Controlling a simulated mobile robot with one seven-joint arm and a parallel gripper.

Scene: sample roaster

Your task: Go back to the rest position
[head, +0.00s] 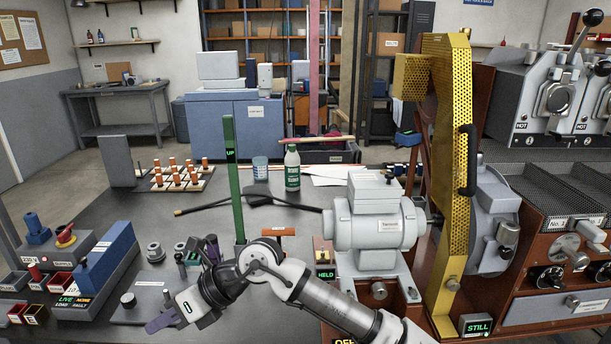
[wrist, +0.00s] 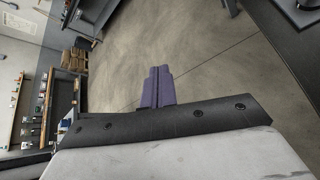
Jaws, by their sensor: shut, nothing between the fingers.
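My gripper (head: 158,323) is at the lower left of the head view, above the front part of the grey table (head: 200,234). Its purple fingers also show in the wrist view (wrist: 157,88), where they are together with nothing between them. Beyond them the wrist view shows bare floor (wrist: 190,50). My white and dark arm reaches in from the bottom of the head view, in front of the grey motor. No marked rest position can be made out.
A green post (head: 233,180) marked UP stands just behind my wrist. The grey motor (head: 375,228) and yellow perforated guard (head: 456,170) stand to the right. A blue block (head: 106,258) and small bins are at left. A white-and-green bottle (head: 292,170) stands farther back.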

